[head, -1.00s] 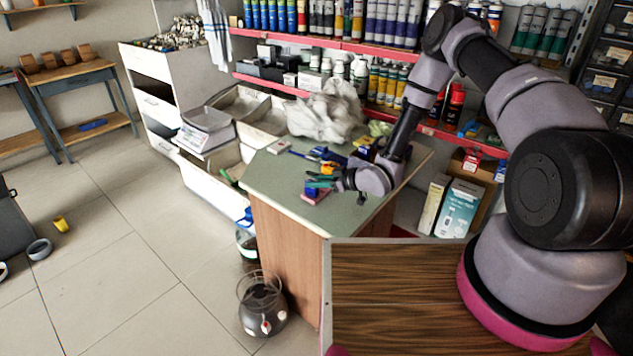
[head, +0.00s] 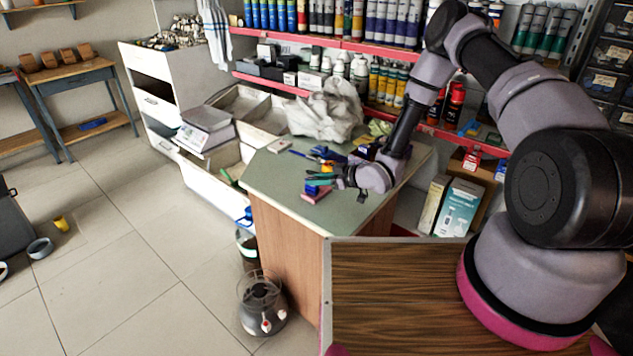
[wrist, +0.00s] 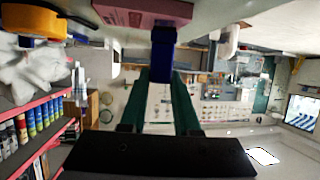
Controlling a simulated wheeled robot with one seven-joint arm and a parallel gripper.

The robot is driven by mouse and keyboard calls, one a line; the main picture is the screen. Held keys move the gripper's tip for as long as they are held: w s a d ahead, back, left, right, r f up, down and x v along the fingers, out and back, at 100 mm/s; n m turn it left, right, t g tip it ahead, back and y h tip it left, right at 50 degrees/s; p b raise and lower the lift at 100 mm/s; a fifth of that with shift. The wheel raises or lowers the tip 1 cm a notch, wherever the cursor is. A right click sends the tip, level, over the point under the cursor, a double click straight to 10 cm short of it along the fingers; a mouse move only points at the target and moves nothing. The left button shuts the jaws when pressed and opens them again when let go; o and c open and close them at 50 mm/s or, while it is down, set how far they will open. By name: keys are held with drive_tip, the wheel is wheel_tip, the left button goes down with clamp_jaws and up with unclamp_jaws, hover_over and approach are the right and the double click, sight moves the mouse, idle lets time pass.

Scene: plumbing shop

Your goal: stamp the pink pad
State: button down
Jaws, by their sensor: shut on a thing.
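My gripper (head: 318,179) is over the front part of the green-topped counter (head: 270,181), with its green fingers shut on a small blue stamp (head: 311,189). The blue stamp (wrist: 163,50) also shows between the fingers in the wrist view. The pink pad (head: 319,196) lies on the counter just under and beside the stamp. In the wrist view the pink pad (wrist: 135,17) is at the top edge, and the stamp's end overlaps its edge in the picture. I cannot tell whether stamp and pad touch.
A crumpled whitish cloth (head: 327,112) lies at the back of the counter. Small blue, yellow and dark items (head: 325,153) lie behind my gripper. A small pinkish block (head: 279,146) sits at the far left. Shelves of bottles (head: 390,88) stand behind. The counter's left front is clear.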

drive_tip(key=shift+r, duration=2.6)
